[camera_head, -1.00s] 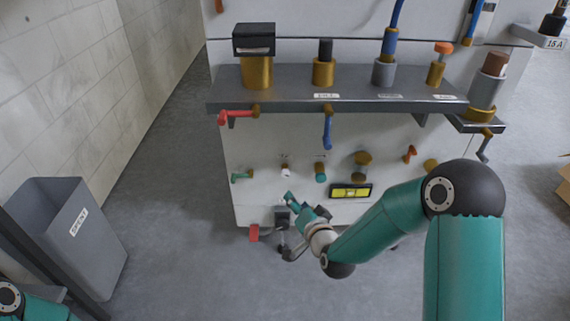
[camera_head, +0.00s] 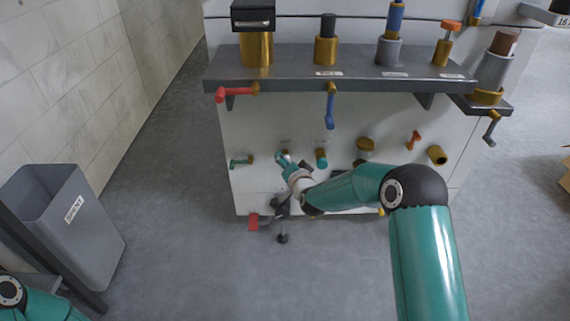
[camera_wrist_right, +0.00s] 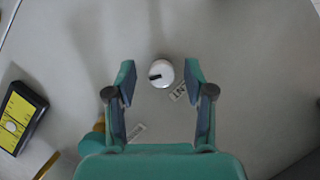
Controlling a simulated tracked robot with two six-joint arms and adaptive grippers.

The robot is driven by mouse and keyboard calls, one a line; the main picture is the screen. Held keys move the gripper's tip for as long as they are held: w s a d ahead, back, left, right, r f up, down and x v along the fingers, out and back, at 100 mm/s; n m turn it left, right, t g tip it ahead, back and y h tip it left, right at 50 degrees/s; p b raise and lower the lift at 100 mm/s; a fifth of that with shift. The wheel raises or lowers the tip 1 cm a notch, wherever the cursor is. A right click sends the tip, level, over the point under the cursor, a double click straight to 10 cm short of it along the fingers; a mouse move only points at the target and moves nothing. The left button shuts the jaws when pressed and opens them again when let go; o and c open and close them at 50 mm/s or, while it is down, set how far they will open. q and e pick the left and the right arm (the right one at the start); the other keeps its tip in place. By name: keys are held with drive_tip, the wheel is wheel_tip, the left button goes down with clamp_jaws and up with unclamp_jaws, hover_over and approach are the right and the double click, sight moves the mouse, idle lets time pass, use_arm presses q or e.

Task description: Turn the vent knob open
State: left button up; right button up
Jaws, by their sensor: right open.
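The vent knob (camera_wrist_right: 160,74) is small, round and white with a black pointer mark, on the pale panel in the right wrist view. Its pointer points left in that view. A partly hidden label (camera_wrist_right: 178,92) sits beside it. My right gripper (camera_wrist_right: 160,82) is open, with one finger on each side of the knob and gaps to both; I cannot tell how far the fingertips are from the panel. In the head view my right gripper (camera_head: 283,160) is at the lower panel and largely hides the knob. My left gripper is out of view.
Above are a red lever (camera_head: 235,94), a blue lever (camera_head: 330,112) and a grey shelf (camera_head: 290,80). A yellow-faced device (camera_wrist_right: 17,117) shows in the wrist view. A grey bin (camera_head: 90,250) stands left.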

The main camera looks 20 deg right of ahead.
drive_tip(key=shift+x, duration=0.95)
clamp_jaws()
drive_tip(key=shift+r+n+h+p, duration=0.15)
drive_tip(key=shift+n+h+p, duration=0.15)
drive_tip(key=shift+n+p, duration=0.4)
